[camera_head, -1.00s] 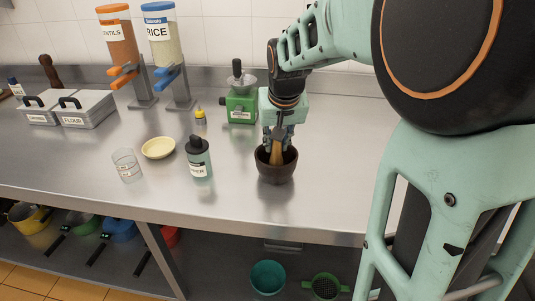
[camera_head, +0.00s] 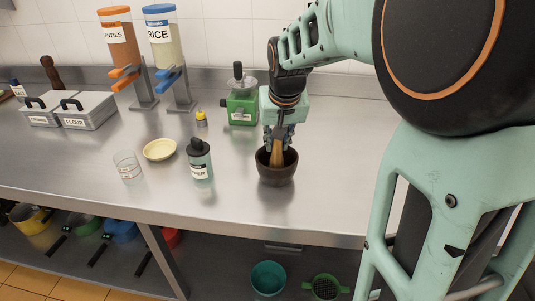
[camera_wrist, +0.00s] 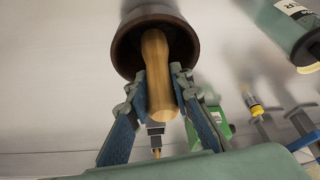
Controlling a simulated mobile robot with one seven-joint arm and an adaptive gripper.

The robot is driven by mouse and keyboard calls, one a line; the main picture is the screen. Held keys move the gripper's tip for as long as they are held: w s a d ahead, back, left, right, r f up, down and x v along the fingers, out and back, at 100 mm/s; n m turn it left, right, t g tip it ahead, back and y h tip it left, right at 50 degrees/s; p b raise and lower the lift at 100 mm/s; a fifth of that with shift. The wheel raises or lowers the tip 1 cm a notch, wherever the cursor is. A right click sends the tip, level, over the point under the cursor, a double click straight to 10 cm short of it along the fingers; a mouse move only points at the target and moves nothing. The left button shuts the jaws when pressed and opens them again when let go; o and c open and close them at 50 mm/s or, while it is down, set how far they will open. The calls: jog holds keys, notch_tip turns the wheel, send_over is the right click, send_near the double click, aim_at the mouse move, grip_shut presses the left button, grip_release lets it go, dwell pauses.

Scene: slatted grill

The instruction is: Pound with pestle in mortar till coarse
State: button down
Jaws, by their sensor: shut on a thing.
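The dark brown mortar (camera_head: 277,172) stands upright on the steel counter, right of the labelled shaker bottle. It also shows in the wrist view (camera_wrist: 124,47). The wooden pestle (camera_head: 276,154) stands in the mortar, its lower end inside the bowl and hidden by the rim in the head view. In the wrist view the pestle (camera_wrist: 157,75) lies between the two finger pads. My gripper (camera_head: 278,142) is just above the mortar, shut on the pestle's upper part. The contents of the mortar cannot be seen.
A shaker bottle (camera_head: 199,161), pale yellow dish (camera_head: 160,149) and clear measuring cup (camera_head: 127,166) stand left of the mortar. A green grinder (camera_head: 240,104) stands behind. The counter's front edge (camera_head: 250,236) is close. The counter right of the mortar is clear.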

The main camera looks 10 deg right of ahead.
jog(key=shift+f+b, duration=0.3)
jog(key=shift+f, duration=0.4)
jog(key=shift+r+p, duration=1.55)
jog(key=shift+r, duration=0.45)
notch_tip(320, 180, up, 7)
jog(key=p, duration=0.5)
